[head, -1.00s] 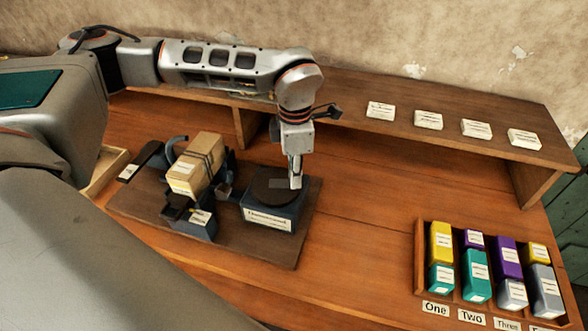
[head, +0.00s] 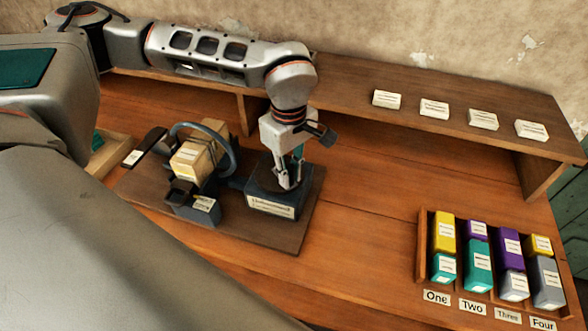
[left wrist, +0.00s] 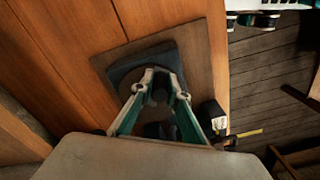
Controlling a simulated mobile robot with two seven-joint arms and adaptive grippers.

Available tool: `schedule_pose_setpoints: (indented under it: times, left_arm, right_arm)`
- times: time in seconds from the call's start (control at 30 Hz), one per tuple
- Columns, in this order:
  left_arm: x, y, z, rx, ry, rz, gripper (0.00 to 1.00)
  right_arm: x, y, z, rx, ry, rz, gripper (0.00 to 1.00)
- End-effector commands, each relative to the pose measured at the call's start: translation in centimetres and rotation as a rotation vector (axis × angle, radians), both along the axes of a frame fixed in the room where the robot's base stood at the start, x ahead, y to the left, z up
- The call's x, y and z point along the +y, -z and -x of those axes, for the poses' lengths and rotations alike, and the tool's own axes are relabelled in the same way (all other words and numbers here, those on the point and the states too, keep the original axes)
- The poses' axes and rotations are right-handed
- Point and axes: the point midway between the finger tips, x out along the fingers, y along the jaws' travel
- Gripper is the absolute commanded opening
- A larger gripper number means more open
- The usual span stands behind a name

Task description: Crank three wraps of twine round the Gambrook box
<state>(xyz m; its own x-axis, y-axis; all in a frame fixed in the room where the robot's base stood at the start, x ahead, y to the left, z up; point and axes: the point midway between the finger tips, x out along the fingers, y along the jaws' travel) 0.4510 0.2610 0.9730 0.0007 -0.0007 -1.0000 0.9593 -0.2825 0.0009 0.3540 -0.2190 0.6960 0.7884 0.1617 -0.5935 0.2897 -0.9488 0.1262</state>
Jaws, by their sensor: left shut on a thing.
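The tan Gambrook box (head: 187,164) sits in the cradle of the dark press (head: 205,216), with a pale label on its near end. A dark blue-grey ring (head: 228,153) stands around the box. Twine on the box is hard to make out now. To the right is the dark crank housing (head: 272,206) with a label on its front. My left gripper (head: 288,182) points down over the housing's top. In the left wrist view my gripper's fingers (left wrist: 161,84) are closed around a dark upright crank knob (left wrist: 160,94). My right gripper is not in view.
The press stands on a brown board (head: 268,237) on the wooden bench. A raised shelf (head: 345,80) at the back bears several white labelled blocks. At right, a compartmented tray (head: 421,240) holds yellow, purple, teal and grey boxes. The bench between is clear.

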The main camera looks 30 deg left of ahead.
Motion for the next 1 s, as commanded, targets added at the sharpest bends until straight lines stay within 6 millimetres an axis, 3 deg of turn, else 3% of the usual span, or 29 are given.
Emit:
schedule_pose_setpoints:
  times: [0.6,1.0]
  left_arm:
    - [1.8,-0.2,1.9,-0.005,0.572,0.000,0.00]
    - [2.9,-0.2,2.3,-0.005,0.820,-0.001,0.00]
  right_arm:
    - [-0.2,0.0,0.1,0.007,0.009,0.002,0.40]
    - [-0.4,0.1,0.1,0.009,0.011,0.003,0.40]
